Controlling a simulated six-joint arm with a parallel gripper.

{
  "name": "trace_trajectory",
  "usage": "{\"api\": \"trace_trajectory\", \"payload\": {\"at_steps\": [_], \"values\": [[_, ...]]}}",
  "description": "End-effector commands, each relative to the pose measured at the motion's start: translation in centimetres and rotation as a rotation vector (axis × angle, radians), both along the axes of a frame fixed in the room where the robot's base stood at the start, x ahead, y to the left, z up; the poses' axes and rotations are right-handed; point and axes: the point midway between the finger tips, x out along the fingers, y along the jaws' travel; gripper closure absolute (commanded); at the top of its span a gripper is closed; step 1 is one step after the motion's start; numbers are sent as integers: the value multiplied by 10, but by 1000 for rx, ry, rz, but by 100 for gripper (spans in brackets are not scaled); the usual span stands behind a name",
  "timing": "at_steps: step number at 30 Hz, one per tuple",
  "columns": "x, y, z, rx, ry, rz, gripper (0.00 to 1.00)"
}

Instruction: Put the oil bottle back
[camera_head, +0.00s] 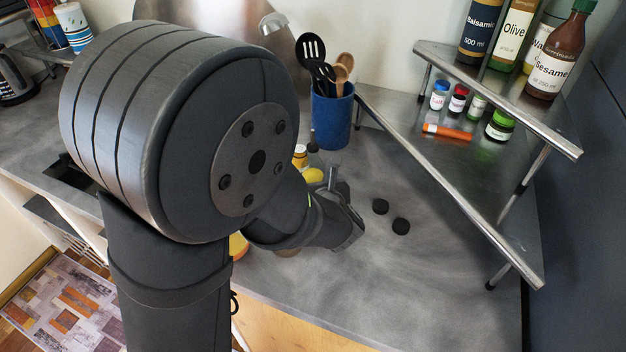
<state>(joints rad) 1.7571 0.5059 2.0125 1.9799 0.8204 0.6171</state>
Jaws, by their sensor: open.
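My gripper (345,208) is over the grey counter (440,270), seen partly from behind my arm. It is open; the space between its fingers is mostly hidden. Yellow-orange objects (314,175) show just behind it, partly covered by my arm. I cannot tell whether one is an oil bottle or whether they touch the gripper. Bottles stand upright on the upper metal shelf (480,80) at the right: Balsamic (480,28), Olive (513,35), a partly hidden "Wal…" bottle (540,38) and Sesame (557,55).
Small jars (458,98), a green-topped jar (499,125) and an orange tube (447,132) occupy the lower shelf (480,180). A blue utensil crock (332,116) stands at the back. Two black discs (380,206) (401,226) lie on the counter. The front right counter is clear.

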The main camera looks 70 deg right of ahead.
Motion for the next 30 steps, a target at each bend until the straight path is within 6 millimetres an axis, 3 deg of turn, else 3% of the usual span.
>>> {"api": "trace_trajectory", "payload": {"at_steps": [15,30], "values": [[-53,72,38,-2,1,-4,30],[-60,83,42,1,0,-1,30]]}}
